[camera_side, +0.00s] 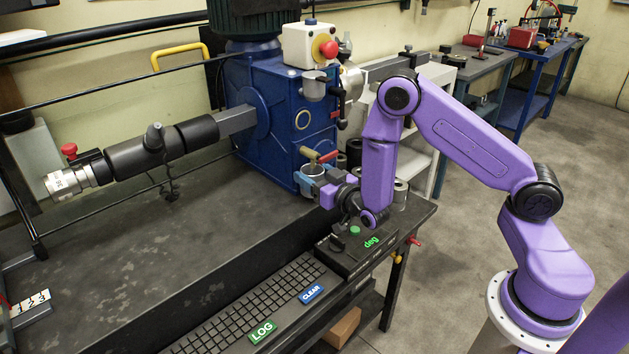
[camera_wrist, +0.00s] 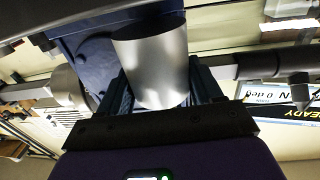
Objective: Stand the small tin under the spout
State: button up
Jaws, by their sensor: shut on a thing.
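The small tin (camera_side: 313,170) is a plain silver cylinder. It is held beside the front of the blue gearbox (camera_side: 268,120), just below a brass spout with a red handle (camera_side: 322,156). The tin fills the middle of the wrist view (camera_wrist: 152,68), where it looks tilted because of the camera's angle. My gripper (camera_side: 312,183) is shut on the tin, with one dark blue finger on each side in the wrist view (camera_wrist: 162,88). The tin's underside and what it rests on, if anything, are hidden by my gripper.
A dark control box (camera_side: 352,250) with green "deg" digits and a keyboard (camera_side: 245,305) lie in front of my gripper. Metal cylinders (camera_side: 400,190) stand behind my wrist. A white box with a red button (camera_side: 328,48) tops the gearbox.

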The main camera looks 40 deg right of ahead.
jog(key=shift+s+f, duration=0.15)
jog(key=shift+f, duration=0.6)
jog(key=shift+f, duration=0.1)
jog(key=o, duration=1.1)
jog(key=shift+c, duration=0.2)
